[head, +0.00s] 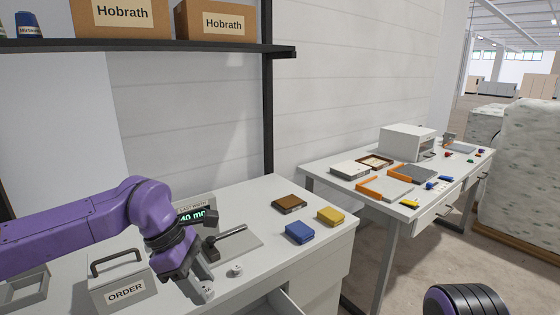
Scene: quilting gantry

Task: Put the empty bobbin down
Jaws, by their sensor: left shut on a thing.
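My left gripper (205,285) reaches down over the near table and is shut. The empty bobbin in its fingers is mostly hidden, and I cannot make out its outline. A small pale spool-like piece (235,270) shows just to the right of the fingertips, at the front edge of a grey plate; I cannot tell whether the fingers touch it. My right gripper is not in view; only a dark, purple-edged part of my right arm shows at the bottom right.
The near table (265,200) holds a grey plate (240,245) with a dark bar, a display (192,214), an ORDER box (120,285), a brown box (289,203), a blue pack (299,233) and a yellow pack (331,215). A drawer (285,302) stands open. A second table (320,175) is cluttered.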

